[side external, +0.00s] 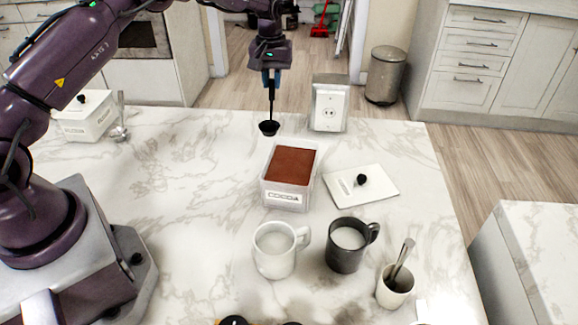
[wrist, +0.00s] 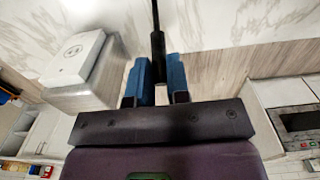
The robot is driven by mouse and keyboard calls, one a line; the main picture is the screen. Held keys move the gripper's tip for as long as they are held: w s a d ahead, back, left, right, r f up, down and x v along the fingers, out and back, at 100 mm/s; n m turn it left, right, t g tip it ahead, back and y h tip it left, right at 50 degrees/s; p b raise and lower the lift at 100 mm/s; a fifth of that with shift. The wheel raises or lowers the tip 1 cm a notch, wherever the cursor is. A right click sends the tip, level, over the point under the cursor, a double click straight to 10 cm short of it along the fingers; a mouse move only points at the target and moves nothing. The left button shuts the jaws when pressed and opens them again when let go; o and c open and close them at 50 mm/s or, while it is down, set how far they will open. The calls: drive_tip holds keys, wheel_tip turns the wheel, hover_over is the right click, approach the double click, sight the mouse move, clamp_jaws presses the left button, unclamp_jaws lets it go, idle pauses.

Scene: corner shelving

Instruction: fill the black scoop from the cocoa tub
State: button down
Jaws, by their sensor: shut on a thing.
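My gripper (side external: 271,77) is shut on the upright handle of the black scoop (side external: 269,128). The scoop hangs bowl down, behind the cocoa tub in the side view. In the wrist view the blue fingers (wrist: 157,82) flank the black handle (wrist: 157,48), and the bowl is out of view. The cocoa tub (side external: 285,197) is a clear-white box labelled COCOA, open and full of brown powder. Its white lid (side external: 345,190) with a black knob lies flat on the counter to its right. I cannot see whether the scoop bowl holds anything.
A white outlet box (side external: 328,108) stands right of the scoop, near the counter's far edge. A white mug (side external: 272,262), a dark mug (side external: 340,258) and a cup with a spoon (side external: 393,292) stand in front of the tub. A lidded white tub (side external: 78,125) is at far left. The counter left of the cocoa is clear.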

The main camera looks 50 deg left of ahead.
drive_tip(key=shift+w+d+r, duration=0.15)
drive_tip(key=shift+d, duration=0.15)
drive_tip(key=s+d+r, duration=0.1)
drive_tip(key=d+r, duration=0.3)
drive_tip(key=d, duration=0.2)
drive_tip(key=s+d+r+m, duration=0.1)
drive_tip(key=s+d+r, duration=0.1)
drive_tip(key=d+r, duration=0.2)
drive_tip(key=d, duration=0.2)
drive_tip(key=shift+d, duration=0.35)
drive_tip(key=shift+s+f, duration=0.1)
wheel_tip(320, 180, down, 10)
drive_tip(key=shift+f, duration=0.25)
idle(0.8)
idle(1.2)
